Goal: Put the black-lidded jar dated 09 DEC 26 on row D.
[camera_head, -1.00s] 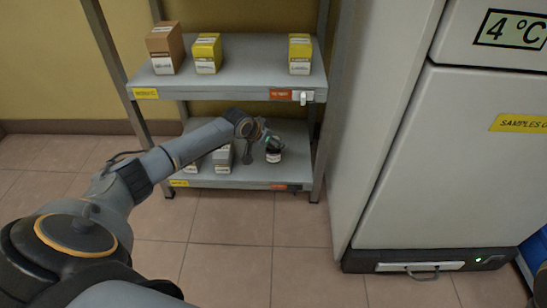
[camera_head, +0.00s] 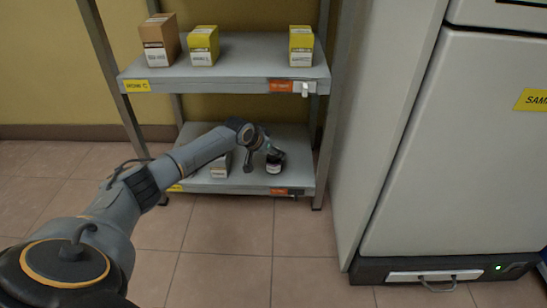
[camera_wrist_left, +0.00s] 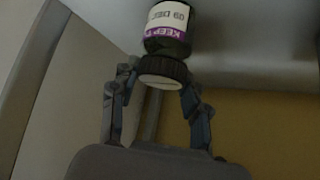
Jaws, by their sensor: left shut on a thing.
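The black-lidded jar (camera_head: 274,166) is at the right part of the lower shelf (camera_head: 235,187). Its white label reads "09 DEC" in the left wrist view (camera_wrist_left: 167,18), where it shows upside down with a purple "KEEP" band; the year is not readable. My left gripper (camera_head: 266,149) reaches in from the left between the two shelves. In the left wrist view its fingers (camera_wrist_left: 160,76) are shut on the jar at the lid. The jar looks upright in the head view; I cannot tell whether its base touches the shelf. My right gripper is not in view.
Pale boxes (camera_head: 220,166) stand on the lower shelf left of the jar, partly behind my arm. The upper shelf (camera_head: 240,78) holds a brown box (camera_head: 160,42) and yellow boxes (camera_head: 204,45). A rack post and white fridge (camera_head: 410,150) stand to the right.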

